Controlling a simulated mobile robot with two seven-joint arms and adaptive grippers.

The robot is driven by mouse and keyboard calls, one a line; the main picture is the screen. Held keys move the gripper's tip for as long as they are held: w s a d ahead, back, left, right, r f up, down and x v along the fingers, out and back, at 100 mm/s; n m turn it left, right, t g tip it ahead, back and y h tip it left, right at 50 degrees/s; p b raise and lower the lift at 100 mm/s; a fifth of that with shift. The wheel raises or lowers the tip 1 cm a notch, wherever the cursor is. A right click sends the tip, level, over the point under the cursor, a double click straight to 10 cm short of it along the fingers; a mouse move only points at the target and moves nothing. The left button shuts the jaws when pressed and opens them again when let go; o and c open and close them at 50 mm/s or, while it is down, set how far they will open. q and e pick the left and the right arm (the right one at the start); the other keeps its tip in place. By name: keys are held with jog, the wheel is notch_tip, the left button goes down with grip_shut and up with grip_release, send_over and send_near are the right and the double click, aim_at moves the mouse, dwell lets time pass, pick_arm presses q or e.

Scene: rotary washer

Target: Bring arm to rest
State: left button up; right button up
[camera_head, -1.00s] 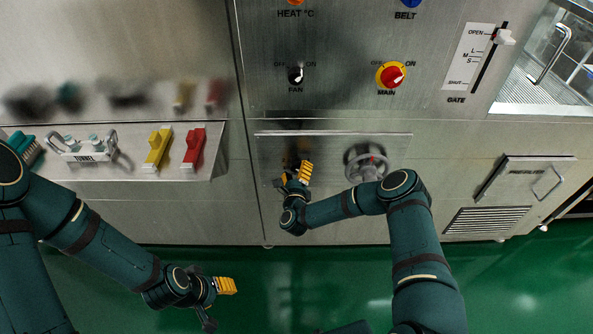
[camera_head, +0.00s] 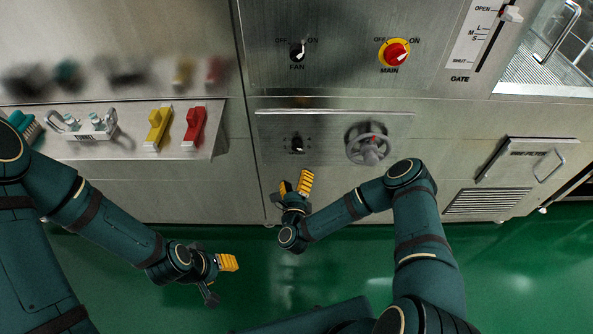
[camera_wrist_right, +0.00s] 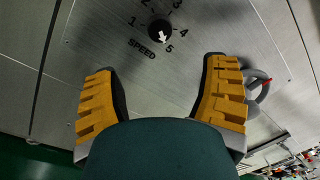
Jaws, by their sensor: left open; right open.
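My right gripper (camera_head: 296,184) is open and empty in front of the lower steel panel, below a small black knob (camera_head: 297,145). The right wrist view shows its two yellow-padded fingers (camera_wrist_right: 160,98) spread apart, with the SPEED knob (camera_wrist_right: 160,31) beyond them and apart from them. The knob's white pointer is turned toward the 5. My right arm (camera_head: 370,195) is bent, with its elbow right of the gripper. My left gripper (camera_head: 222,276) is open and empty, low over the green floor, clear of the machine.
A grey handwheel (camera_head: 368,143) sits right of the knob. Above are the FAN knob (camera_head: 297,52) and the red MAIN switch (camera_head: 396,52). A shelf at left holds a yellow switch (camera_head: 158,129) and a red switch (camera_head: 195,127). Green floor (camera_head: 520,270) lies open in front.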

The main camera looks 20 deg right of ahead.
jog(key=shift+a, duration=0.1)
dwell(0.5)
jog(key=s+a+f+n+g+y, duration=0.1)
jog(key=s+a+n+g+y, duration=0.4)
jog(key=a+n+y, duration=0.8)
jog(key=s+d+n+g+h, duration=0.1)
jog(key=s+d+n+g, duration=0.2)
jog(key=s+n+g, duration=0.2)
jog(key=s+d+r+n+g+h, duration=0.1)
jog(key=s+d+n+g, duration=0.3)
jog(key=s+n, duration=0.6)
jog(key=shift+s+r+g+h, duration=0.25)
jog(key=shift+s+g+h, duration=0.45)
jog(key=shift+s+g, duration=0.4)
